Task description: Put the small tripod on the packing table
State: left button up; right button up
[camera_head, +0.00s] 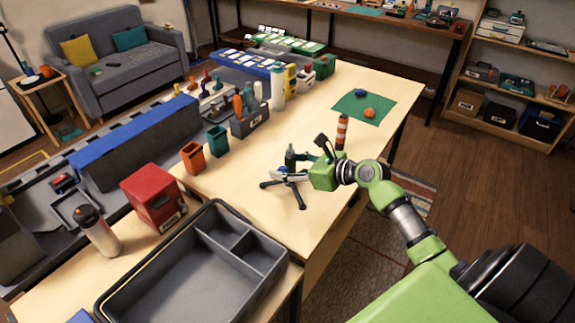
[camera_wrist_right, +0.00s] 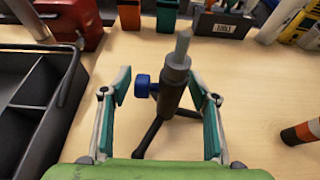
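The small tripod (camera_head: 290,157) is dark, with spread black legs and a blue knob. It stands upright on the light wooden table (camera_head: 235,185). My right gripper (camera_head: 293,172) reaches to it from the right. In the right wrist view the tripod's post (camera_wrist_right: 172,95) is between the two teal-padded fingers of my right gripper (camera_wrist_right: 160,88). The fingers are apart with gaps on both sides of the post. Part of the legs is hidden by the gripper. My left gripper is not in view. I cannot tell which surface is the packing table.
A grey divided tray (camera_head: 150,270) lies at the front. A red box (camera_head: 152,196), orange cup (camera_head: 193,158), teal cup (camera_head: 217,141) and grey tool holder (camera_head: 250,122) line the left side. A striped post (camera_head: 342,131) stands close behind my gripper. A green mat (camera_head: 385,108) lies beyond.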

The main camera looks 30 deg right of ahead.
dwell(0.3)
jog(key=v, duration=1.2)
jog(key=shift+b, duration=0.45)
dwell(1.2)
